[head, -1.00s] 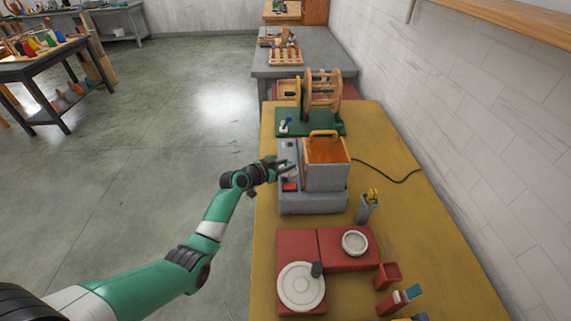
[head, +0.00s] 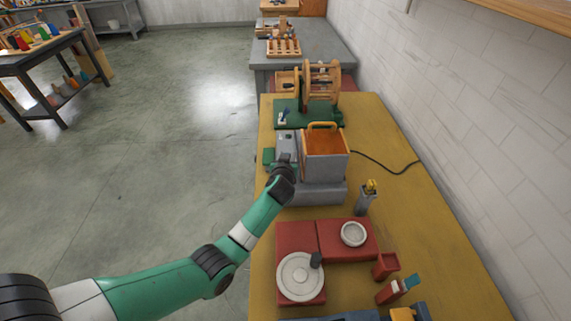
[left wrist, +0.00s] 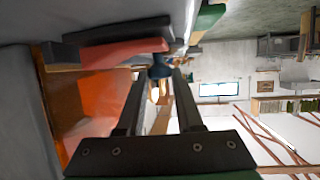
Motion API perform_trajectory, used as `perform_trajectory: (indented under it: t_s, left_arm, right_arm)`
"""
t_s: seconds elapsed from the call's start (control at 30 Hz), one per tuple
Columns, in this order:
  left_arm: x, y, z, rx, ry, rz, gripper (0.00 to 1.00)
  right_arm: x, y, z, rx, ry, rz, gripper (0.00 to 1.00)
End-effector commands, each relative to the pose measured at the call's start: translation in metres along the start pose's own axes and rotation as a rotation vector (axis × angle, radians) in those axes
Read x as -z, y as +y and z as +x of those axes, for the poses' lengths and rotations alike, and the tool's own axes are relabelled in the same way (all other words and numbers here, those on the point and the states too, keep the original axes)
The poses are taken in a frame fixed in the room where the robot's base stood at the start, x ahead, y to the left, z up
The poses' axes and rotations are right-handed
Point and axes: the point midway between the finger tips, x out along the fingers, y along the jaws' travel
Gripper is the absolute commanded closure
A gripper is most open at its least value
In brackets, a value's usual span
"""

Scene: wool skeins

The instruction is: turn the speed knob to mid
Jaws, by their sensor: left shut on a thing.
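The grey machine (head: 318,193) with an orange-lined hopper stands on the yellow table. My left gripper (head: 283,165) is at its left side, over the grey control face; its fingertips are hard to make out in the head view. In the left wrist view my left gripper (left wrist: 160,78) has its two fingers closed around a small dark blue knob (left wrist: 160,67), mostly hidden between the tips. A red part (left wrist: 120,52) of the machine shows beside the fingers. The knob's pointer and any speed marks cannot be read. My right gripper does not show.
The hopper (head: 325,155) rises close to the right of my gripper. A wooden winder (head: 321,82) on a green base stands behind. Red blocks with a white dial (head: 300,277) lie in front. A dark cable (head: 385,168) runs right.

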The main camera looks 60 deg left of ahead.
Motion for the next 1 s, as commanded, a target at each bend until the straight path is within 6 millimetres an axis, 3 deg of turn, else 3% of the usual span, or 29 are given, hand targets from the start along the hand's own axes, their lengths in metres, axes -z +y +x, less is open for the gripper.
perform_trajectory:
  t_s: [0.2,0.77,0.8,0.93,1.0]
  left_arm:
    - [-0.0036,0.0020,0.0008,0.086,-0.006,-0.035,1.00]
    - [-0.0041,0.0011,0.0006,0.125,-0.012,-0.050,1.00]
    - [-0.0043,0.0011,0.0006,0.124,-0.012,-0.050,0.63]
    - [-0.0037,0.0011,0.0006,0.124,-0.010,-0.050,0.40]
    - [-0.0031,0.0011,0.0005,0.124,-0.009,-0.050,0.35]
  right_arm:
    - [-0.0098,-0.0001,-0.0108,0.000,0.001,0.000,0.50]
    - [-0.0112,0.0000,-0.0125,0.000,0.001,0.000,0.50]
    - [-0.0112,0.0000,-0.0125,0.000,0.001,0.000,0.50]
    - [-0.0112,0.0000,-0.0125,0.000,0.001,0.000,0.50]
    - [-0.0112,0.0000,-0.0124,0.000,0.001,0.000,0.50]
